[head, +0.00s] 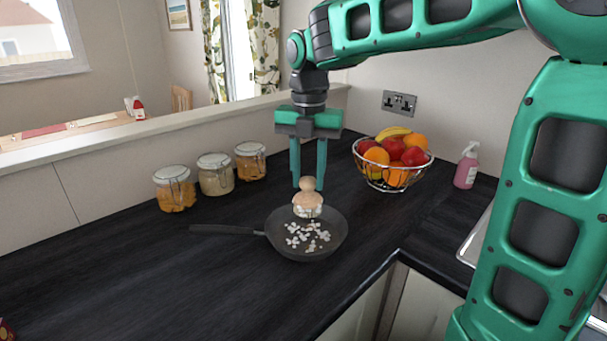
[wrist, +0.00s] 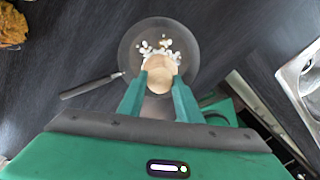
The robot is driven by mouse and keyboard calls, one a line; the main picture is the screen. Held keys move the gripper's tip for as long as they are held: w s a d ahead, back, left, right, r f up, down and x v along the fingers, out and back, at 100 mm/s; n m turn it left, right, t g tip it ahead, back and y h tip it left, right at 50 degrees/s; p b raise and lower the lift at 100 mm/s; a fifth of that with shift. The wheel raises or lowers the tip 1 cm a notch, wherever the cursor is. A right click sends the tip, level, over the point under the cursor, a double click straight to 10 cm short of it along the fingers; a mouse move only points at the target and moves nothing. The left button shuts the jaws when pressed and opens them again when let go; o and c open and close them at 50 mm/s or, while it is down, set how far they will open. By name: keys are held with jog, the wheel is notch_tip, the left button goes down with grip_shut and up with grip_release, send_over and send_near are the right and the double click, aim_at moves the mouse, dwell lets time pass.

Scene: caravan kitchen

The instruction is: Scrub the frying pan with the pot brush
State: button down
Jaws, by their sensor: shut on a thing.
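The dark frying pan (head: 328,245) lies on the black worktop, its handle (head: 222,230) pointing left. White bits (head: 308,238) are scattered over its bottom. The pot brush (head: 307,199), with a pale wooden knob and body and white bristles, is upright over the far part of the pan. My gripper (head: 309,183) points straight down and is shut on the knob. In the wrist view, the fingers (wrist: 158,88) are on either side of the brush (wrist: 159,70), with the pan (wrist: 190,62) around it. I cannot tell whether the bristles touch the pan.
Three glass jars (head: 215,174) stand behind the pan at left. A wire fruit bowl (head: 393,175) is behind it at right, with a pink soap bottle (head: 467,167) beyond. A sink edge (head: 475,245) is at right. The worktop left of the pan is clear.

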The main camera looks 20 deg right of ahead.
aim_at(319, 197)
jog(key=shift+a+f, duration=0.15)
jog(key=shift+f, duration=3.05)
jog(key=shift+f, duration=0.75)
jog(key=shift+a, duration=0.1)
jog(key=shift+s+a+r, duration=0.15)
jog(key=shift+s+a, duration=0.7)
jog(key=shift+s, duration=0.15)
jog(key=shift+s+d, duration=0.15)
jog(key=shift+d, duration=0.55)
jog(key=shift+s+d, duration=0.15)
jog(key=shift+d, duration=0.55)
jog(key=shift+w+d+f, duration=0.2)
jog(key=shift+w+d, duration=0.7)
jog(key=shift+w, duration=0.1)
